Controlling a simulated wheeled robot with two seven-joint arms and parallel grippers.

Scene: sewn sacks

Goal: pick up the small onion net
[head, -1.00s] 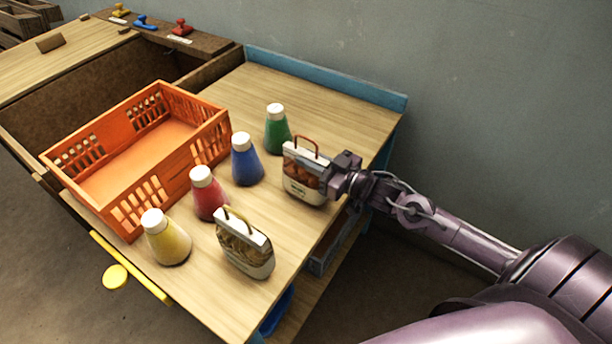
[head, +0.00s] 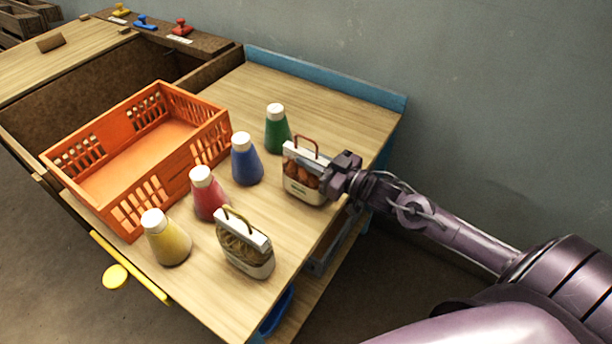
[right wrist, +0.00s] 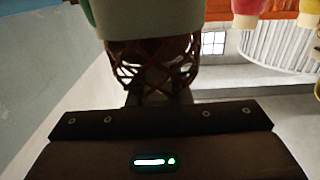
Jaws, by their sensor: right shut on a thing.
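The small onion net (head: 303,186) is a white-topped bag with a red-brown handle and orange-brown onions behind its mesh. The fingertips are mostly hidden there. My left gripper is not in view.
A similar net with a yellow handle (head: 244,247) stands nearer the front. Green (head: 278,131), blue (head: 246,162), red (head: 208,197) and yellow (head: 167,241) bottles stand in a row beside an empty orange crate (head: 172,165). A blue ledge (head: 330,78) edges the table's back.

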